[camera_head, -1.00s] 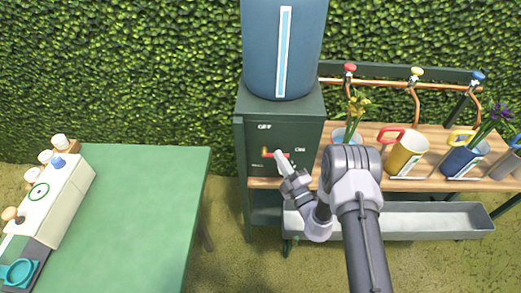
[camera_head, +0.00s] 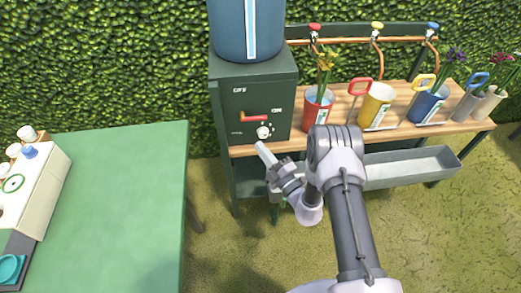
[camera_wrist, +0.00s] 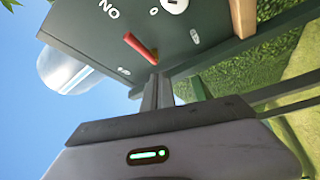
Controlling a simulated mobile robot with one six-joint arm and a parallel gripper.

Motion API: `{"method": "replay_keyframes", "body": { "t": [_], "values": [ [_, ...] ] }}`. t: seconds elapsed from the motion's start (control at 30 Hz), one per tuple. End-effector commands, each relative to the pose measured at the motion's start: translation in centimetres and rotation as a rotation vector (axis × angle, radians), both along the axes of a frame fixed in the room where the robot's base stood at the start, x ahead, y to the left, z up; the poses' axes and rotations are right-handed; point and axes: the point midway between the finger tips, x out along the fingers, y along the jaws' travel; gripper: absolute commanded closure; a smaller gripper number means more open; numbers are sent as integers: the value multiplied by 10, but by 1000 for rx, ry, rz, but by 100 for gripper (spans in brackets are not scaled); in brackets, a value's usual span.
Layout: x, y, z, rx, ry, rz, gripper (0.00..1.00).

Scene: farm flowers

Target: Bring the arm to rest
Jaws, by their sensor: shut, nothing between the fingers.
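My gripper (camera_head: 262,148) is shut and empty in the head view. It is in front of the lower part of the dark green cabinet (camera_head: 222,104), just below a white round knob (camera_head: 263,132). A red lever (camera_head: 254,118) on the cabinet's front lies roughly level and points toward the "ON" label. In the wrist view the shut fingers (camera_wrist: 157,92) point at the cabinet front, with the red lever (camera_wrist: 140,48) beyond their tips. The fingers appear apart from the lever and knob.
A blue tank (camera_head: 235,30) stands on the cabinet. A green table (camera_head: 115,200) is at left; grass lies between.

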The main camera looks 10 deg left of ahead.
Motion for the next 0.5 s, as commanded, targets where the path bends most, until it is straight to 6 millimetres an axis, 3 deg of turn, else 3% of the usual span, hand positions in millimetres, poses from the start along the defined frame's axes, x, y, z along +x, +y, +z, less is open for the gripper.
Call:
{"method": "replay_keyframes", "body": {
  "t": [0.23,0.3,0.37,0.43,0.5],
  "values": [
    [0,0,1,0,-2,0,100],
    [1,5,12,-15,-27,23,100],
    [-1,17,42,-63,-97,83,100],
    [-13,40,98,-172,-253,205,100],
    [-46,61,162,-336,-488,363,100]
  ]
}}
